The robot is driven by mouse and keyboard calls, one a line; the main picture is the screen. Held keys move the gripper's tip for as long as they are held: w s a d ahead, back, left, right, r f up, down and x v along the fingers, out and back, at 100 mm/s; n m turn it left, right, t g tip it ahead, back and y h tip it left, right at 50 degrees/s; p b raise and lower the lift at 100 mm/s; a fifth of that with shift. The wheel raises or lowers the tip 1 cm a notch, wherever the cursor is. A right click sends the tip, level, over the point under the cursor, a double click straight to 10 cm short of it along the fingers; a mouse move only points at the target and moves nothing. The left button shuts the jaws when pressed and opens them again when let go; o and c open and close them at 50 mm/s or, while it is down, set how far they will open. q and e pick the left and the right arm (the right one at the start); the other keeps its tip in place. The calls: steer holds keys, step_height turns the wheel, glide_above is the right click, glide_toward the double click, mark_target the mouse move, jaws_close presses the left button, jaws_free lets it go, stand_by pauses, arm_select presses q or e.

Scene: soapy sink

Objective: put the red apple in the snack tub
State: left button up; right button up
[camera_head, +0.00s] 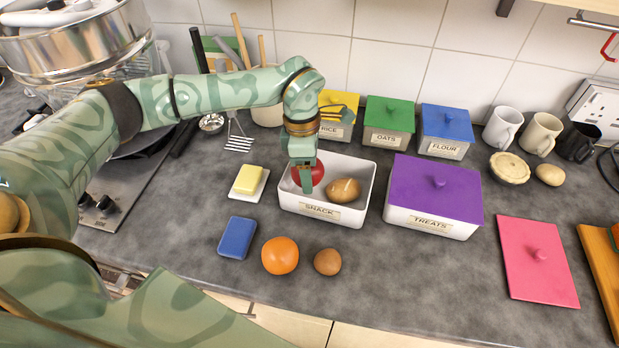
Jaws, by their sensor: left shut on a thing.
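The snack tub (323,213) is a white open tub labelled SNACK in the middle of the counter. A brown, potato-like item (344,190) lies in its right part. My left gripper (307,181) points down over the left part of the tub. It is shut on the red apple (317,171), which shows behind and beside the fingers, inside the outline of the tub. Whether the apple touches the tub floor is hidden. My right gripper is not in view.
The purple-lidded treats tub (435,190) stands just right of the snack tub. Butter on a dish (249,181), a blue sponge (237,238), an orange (280,255) and a brown egg-like item (327,262) lie left and in front. A pink lid (538,260) lies at right.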

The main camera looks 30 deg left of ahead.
arm_select(q)
steer(key=shift+w+a+f, duration=0.2)
steer(key=shift+w+f, duration=0.25)
steer(key=shift+f, duration=0.15)
steer(key=shift+w+a+f, duration=0.15)
steer(key=shift+w+f, duration=0.25)
steer(key=shift+f, duration=0.2)
steer(key=shift+w+f+b, duration=0.1)
steer(key=shift+f+b, duration=0.3)
steer(key=shift+f, duration=1.15)
steer(key=shift+f, duration=0.15)
steer(key=o, duration=0.8)
steer(key=r, duration=0.4)
steer(key=a+r+p, duration=0.1)
steer(key=r, duration=0.3)
steer(key=w+a+r, duration=0.1)
steer(key=r, duration=0.3)
steer(key=shift+r, duration=0.1)
